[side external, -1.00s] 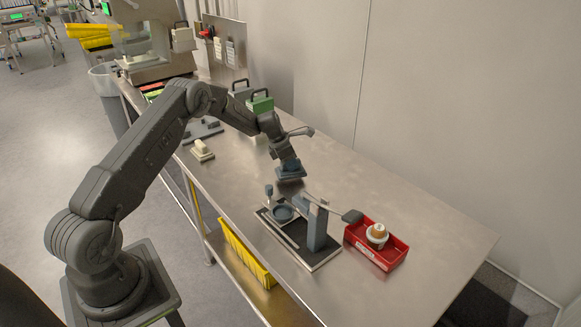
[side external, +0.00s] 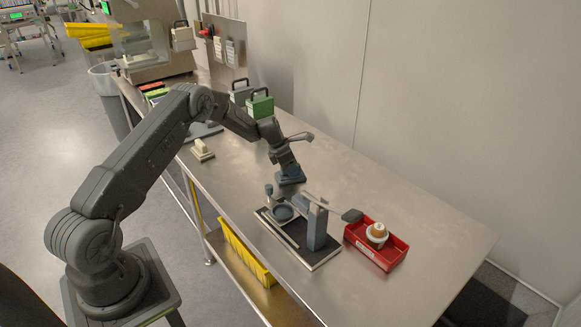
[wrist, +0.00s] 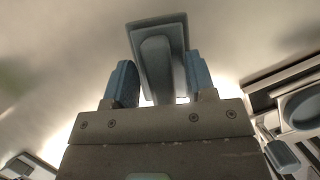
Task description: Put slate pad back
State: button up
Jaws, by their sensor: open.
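The slate pad (wrist: 175,25) shows in the wrist view as a blue-grey rectangular plate with a raised grip (wrist: 157,66) on it. My gripper (wrist: 160,76) is open, with its two blue fingers on either side of the grip and a visible gap to it. In the side view my gripper (side external: 288,170) is low over the bench, behind the black-based stand (side external: 317,230). The pad is hard to separate from the blue fingers there, and I cannot tell whether its underside touches the bench.
The stand has a blue round cup (side external: 282,212) and a lever (side external: 351,215). A red bin (side external: 390,253) holding a white-and-brown item is at right. A cream block (side external: 202,151), a green handled block (side external: 260,105) and a grey handled block (side external: 241,93) are farther back.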

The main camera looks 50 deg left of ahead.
jog(key=v, duration=1.2)
jog(key=s+d+r+m, duration=0.6)
jog(key=d+r+m, duration=0.2)
jog(key=d+r, duration=0.1)
jog(key=s+d+r+m, duration=0.6)
jog(key=d+r+m, duration=0.1)
jog(key=d+r, duration=0.25)
jog(key=s+d+m+y, duration=0.1)
jog(key=s+d+m, duration=0.3)
jog(key=s+m, duration=0.4)
jog(key=s+d+r+m+t, duration=0.1)
jog(key=s+d+m, duration=0.3)
jog(key=s+m, duration=0.4)
jog(key=s, duration=0.6)
jog(key=shift+d+r+y, duration=0.2)
jog(key=shift+d+y, duration=0.15)
jog(key=shift+y, duration=0.05)
